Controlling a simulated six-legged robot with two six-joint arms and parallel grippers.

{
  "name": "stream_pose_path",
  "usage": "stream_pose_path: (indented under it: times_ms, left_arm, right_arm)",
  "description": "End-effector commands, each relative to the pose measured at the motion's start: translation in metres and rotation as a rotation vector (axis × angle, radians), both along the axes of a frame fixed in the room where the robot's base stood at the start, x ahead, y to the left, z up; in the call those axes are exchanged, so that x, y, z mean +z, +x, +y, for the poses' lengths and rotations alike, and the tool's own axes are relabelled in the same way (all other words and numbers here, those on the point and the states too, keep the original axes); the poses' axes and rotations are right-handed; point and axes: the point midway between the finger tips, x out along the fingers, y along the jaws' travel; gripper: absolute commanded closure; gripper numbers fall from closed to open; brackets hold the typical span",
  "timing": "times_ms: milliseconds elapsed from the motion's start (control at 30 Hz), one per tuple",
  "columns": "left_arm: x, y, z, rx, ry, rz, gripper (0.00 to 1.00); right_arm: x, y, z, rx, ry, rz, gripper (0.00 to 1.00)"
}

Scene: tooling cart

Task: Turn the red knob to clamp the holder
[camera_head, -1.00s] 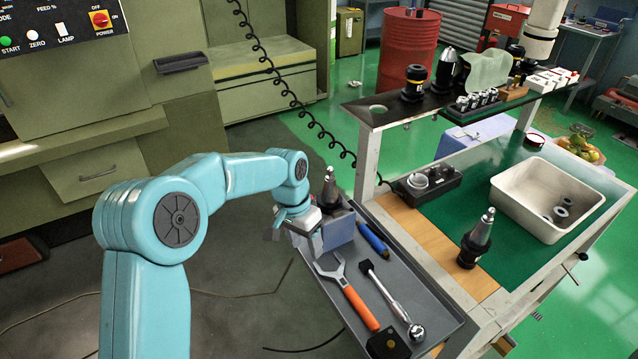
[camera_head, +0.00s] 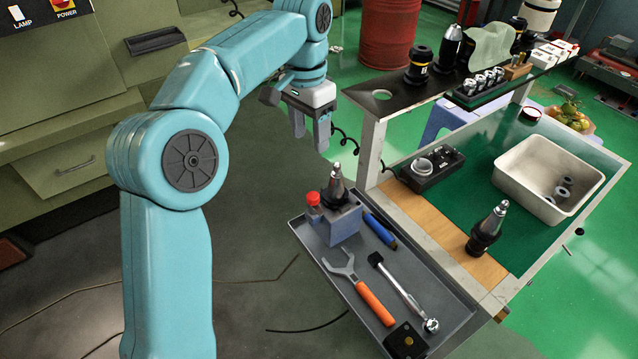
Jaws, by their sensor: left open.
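The red knob (camera_head: 313,198) is on the left side of a small grey-blue block (camera_head: 338,226) at the far end of the cart's grey side tray. A tool holder (camera_head: 336,186) with a dark flange and shiny tip stands upright in the block. My left gripper (camera_head: 312,140) is open and empty, its fingers pointing down. My right gripper is not in view.
The grey tray (camera_head: 452,305) also holds a blue-handled tool (camera_head: 380,232), an orange-handled wrench (camera_head: 374,302) and a ratchet (camera_head: 405,292). The upper shelf (camera_head: 372,99) is close right of my gripper.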

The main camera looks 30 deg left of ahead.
Motion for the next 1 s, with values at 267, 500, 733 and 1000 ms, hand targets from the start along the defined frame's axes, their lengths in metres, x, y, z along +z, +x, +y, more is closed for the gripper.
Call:
stream_pose_path:
  times_ms: [267, 500, 733, 1000]
  left_arm:
    - [-0.037, -0.008, -0.001, 0.009, 0.000, 0.004, 0.43]
    - [-0.094, -0.009, -0.004, 0.010, 0.000, 0.005, 0.43]
    - [-0.139, -0.009, -0.006, 0.009, -0.001, 0.004, 0.43]
    - [-0.161, -0.007, -0.006, 0.007, 0.000, -0.001, 0.43]
  right_arm:
    - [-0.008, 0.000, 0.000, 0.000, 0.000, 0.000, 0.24]
    - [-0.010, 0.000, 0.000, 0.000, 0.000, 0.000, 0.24]
    - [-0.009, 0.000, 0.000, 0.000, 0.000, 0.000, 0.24]
    - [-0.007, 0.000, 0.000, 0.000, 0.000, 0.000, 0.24]
